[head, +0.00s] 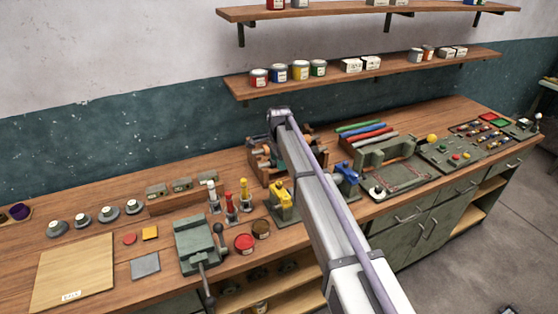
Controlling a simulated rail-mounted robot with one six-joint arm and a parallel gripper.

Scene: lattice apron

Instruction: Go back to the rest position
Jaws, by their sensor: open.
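My arm reaches from the bottom right of the head view up to a joint near the middle, over the workbench (190,170). My gripper does not show in the head view. The arm hides part of the bench behind it, including part of a wooden rack (258,168) with orange and dark items. Nothing is seen held.
A grey vise (197,245), yellow (283,203) and blue (346,178) devices and a red tin (244,243) stand near the arm. A wooden board (75,270) lies at left. Two shelves (370,72) with cans and boxes hang behind. Control panels (460,150) sit at right.

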